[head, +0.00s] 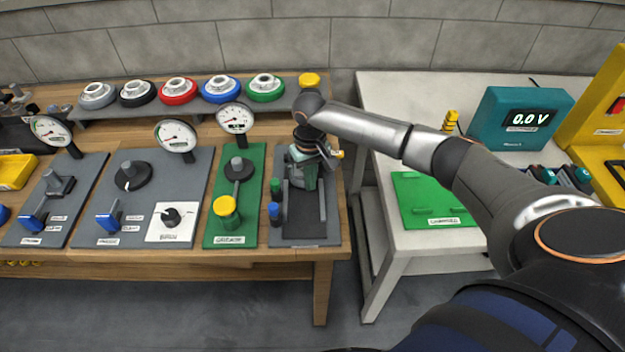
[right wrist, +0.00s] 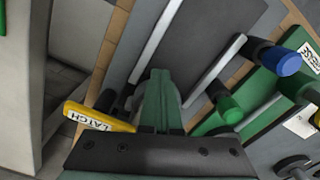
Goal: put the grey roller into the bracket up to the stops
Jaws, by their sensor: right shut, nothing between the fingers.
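My right gripper (head: 303,182) is shut, with its green fingers pointing down over the far part of a grey panel (head: 305,235). It also shows in the right wrist view (right wrist: 160,95), with nothing seen between the fingers. The panel carries two parallel light rails with a dark strip between them, which may be the bracket; a rail (right wrist: 160,35) shows in the right wrist view. I cannot make out the grey roller for certain; my gripper hides part of the panel. My left gripper is not in view.
A blue knob (head: 275,212) and a green knob (right wrist: 229,109) stand beside the rails. A yellow latch label (right wrist: 98,117) is on the other side. A green panel with a yellow knob (head: 226,206) is to the left. A gap separates the white table (head: 385,215).

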